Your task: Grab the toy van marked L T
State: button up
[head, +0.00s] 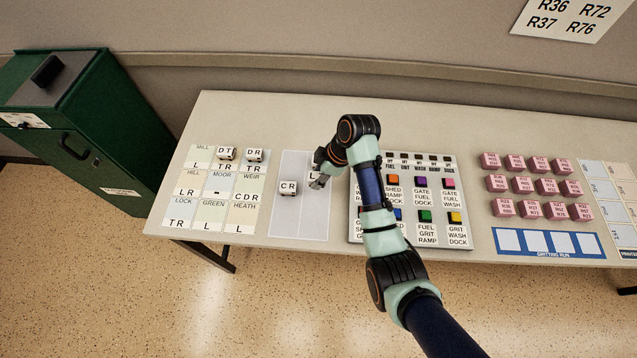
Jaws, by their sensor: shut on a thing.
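My gripper (321,181) is over the right side of the grey two-part mat (300,222), shut on a white toy van (313,175). Only part of that van shows, with a letter L on it; the rest of its marking is hidden by the gripper and arm. I cannot tell whether the van touches the mat. Another white van marked CR (288,188) stands on the left half of the mat, apart from the gripper. Vans marked DT (227,153) and DR (254,155) stand on the upper part of the lettered grid board (208,226).
A panel with coloured buttons (451,242) lies right of the gripper, partly behind my arm. Several pink blocks (523,185) stand further right, above a blue-edged strip (507,253). A green cabinet (95,125) stands left of the table (262,115). The table's back strip is clear.

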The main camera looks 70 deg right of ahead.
aim_at(318, 176)
notch_tip(318, 176, up, 13)
jog(key=p, duration=0.4)
jog(key=shift+f, duration=0.15)
